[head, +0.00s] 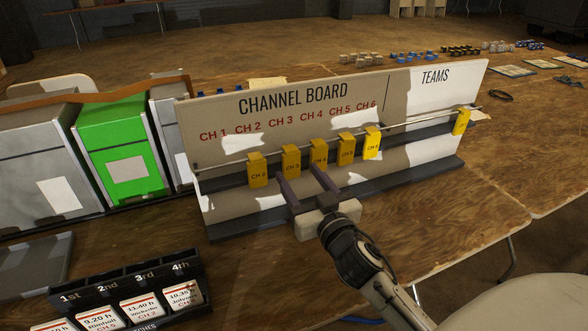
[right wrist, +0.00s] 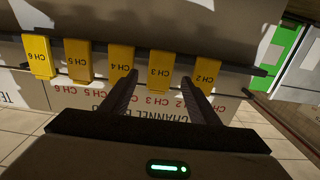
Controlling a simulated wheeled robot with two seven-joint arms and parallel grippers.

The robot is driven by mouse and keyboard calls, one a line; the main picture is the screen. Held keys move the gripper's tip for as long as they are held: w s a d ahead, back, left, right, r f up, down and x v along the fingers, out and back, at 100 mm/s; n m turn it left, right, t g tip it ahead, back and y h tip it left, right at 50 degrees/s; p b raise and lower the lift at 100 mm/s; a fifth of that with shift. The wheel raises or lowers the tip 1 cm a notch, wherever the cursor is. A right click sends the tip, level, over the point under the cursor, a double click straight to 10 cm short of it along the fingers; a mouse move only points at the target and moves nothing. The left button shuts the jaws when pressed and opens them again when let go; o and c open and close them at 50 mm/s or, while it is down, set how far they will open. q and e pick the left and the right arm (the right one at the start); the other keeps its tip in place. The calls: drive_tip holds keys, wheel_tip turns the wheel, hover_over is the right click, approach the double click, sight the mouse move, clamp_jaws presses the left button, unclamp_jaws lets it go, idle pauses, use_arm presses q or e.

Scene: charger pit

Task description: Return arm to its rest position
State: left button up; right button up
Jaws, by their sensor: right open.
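My right gripper (head: 300,174) is open and empty in front of the channel board (head: 420,100). Its two dark fingers point at the row of yellow tags on the rail. In the right wrist view, upside down, the CH 3 tag (right wrist: 160,66) shows between the fingertips of my right gripper (right wrist: 160,77), with the CH 4 tag (right wrist: 121,57) beside one finger and the CH 2 tag (right wrist: 207,77) beside the other. I cannot tell whether the fingers touch any tag. My left gripper is in neither view.
The CH 5 tag (head: 346,149) and CH 6 tag (head: 372,143) hang further right; another yellow tag (head: 461,122) hangs under TEAMS. A green box (head: 115,130) stands left. A card holder (head: 140,275) is front left. Right of the board, the wooden table (head: 525,150) has free room.

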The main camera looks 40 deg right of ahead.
drive_tip(key=shift+b+v, duration=0.3)
drive_tip(key=shift+v, duration=2.35)
